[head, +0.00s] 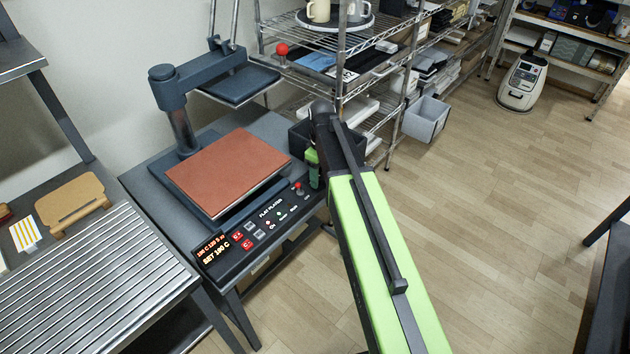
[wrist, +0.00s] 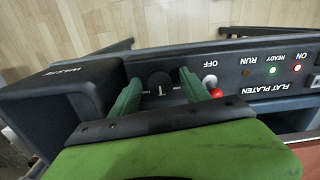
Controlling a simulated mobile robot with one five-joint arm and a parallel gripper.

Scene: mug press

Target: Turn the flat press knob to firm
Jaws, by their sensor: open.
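The flat press knob (wrist: 159,79) is a dark round dial with a white mark, in the wrist view on the dark control panel. Small lettering around it is too small to read. My gripper (wrist: 160,86) is open, with one green finger on each side of the knob; I cannot tell whether they touch it. In the head view my gripper (head: 312,160) is at the right end of the flat press's panel (head: 258,228), and the knob is hidden there. The press's red-brown platen (head: 228,170) is uncovered, with its dark upper plate (head: 238,84) swung to the back.
A red-tipped toggle (wrist: 214,88) stands close beside one finger, near lit lamps (wrist: 272,71). A dark waste box (wrist: 68,95) sits on the panel's other side. A wire shelf (head: 345,70) stands behind the press.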

